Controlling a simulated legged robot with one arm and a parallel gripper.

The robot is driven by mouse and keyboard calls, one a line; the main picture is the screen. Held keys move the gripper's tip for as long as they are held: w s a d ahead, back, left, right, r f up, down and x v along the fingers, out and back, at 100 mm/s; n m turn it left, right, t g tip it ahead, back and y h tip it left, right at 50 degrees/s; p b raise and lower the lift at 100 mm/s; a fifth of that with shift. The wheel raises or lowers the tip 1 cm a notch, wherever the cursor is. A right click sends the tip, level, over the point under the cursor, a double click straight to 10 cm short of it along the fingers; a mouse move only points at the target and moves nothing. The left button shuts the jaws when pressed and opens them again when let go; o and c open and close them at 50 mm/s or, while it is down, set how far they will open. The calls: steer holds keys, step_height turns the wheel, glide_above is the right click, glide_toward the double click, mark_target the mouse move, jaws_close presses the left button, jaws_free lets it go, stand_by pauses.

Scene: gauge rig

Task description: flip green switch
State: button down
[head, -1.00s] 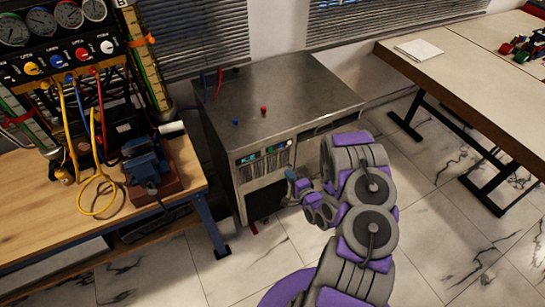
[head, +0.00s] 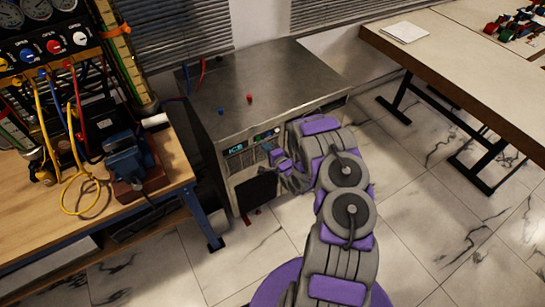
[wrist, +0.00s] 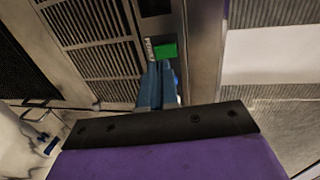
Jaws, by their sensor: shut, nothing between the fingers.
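The green switch (wrist: 166,51) shows in the wrist view as a bright green block on the dark front panel of a metal cabinet. My gripper (wrist: 158,68) has its blue fingers together, with nothing between them. Its tips lie right below the green switch in the picture; whether they touch it I cannot tell. In the head view my gripper (head: 273,154) is at the cabinet's front, close to the panel strip (head: 252,141).
The metal cabinet (head: 262,82) has a red and a blue knob on top. A wooden bench (head: 60,225) with a vise (head: 128,162) stands at the left. A long table (head: 470,75) stands at the right.

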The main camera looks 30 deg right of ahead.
mark_target(259, 140)
steer(key=shift+w+f+b, duration=0.15)
steer(key=shift+w, duration=0.4)
steer(key=shift+w+f+b, duration=0.15)
steer(key=shift+w, duration=0.35)
steer(key=shift+w+a, duration=0.1)
steer(key=shift+w, duration=0.4)
